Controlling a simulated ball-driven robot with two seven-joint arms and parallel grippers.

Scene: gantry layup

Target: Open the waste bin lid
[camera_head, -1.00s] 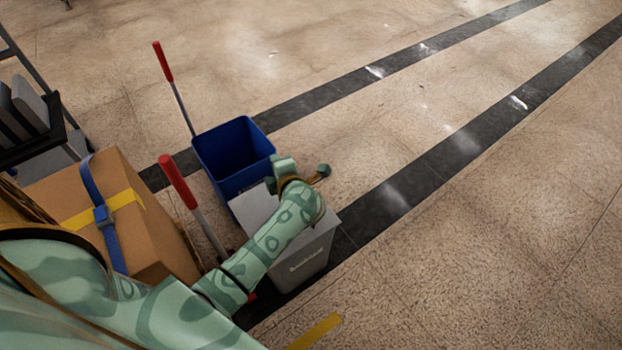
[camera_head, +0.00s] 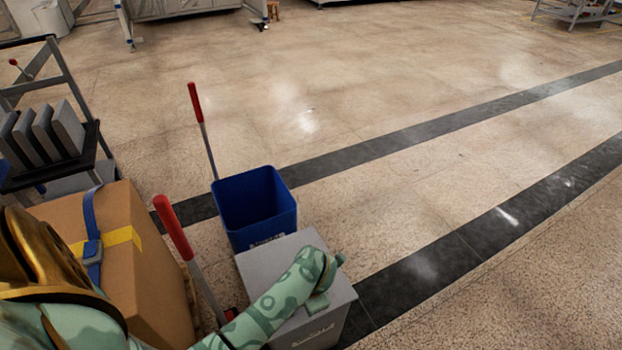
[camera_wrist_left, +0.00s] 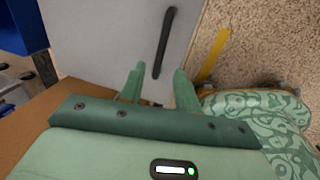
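The waste bin is a grey box with a flat grey lid (camera_head: 268,256), standing at the lower middle of the head view. The lid lies flat and closed on top. In the left wrist view the lid surface (camera_wrist_left: 100,35) carries a black bar handle (camera_wrist_left: 164,42). My left arm reaches over the bin from the left and hides part of the lid. My left gripper (camera_wrist_left: 157,72) is open, with its two fingers apart and nothing held. The near end of the handle appears between the fingertips; contact cannot be told. My right gripper is not in view.
A blue open bin (camera_head: 255,205) stands directly behind the grey one. Two red-handled poles (camera_head: 173,228) (camera_head: 195,102) rise left of the bins. A strapped cardboard box (camera_head: 150,285) and a rack with grey plates (camera_head: 45,135) stand left. The floor to the right is clear.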

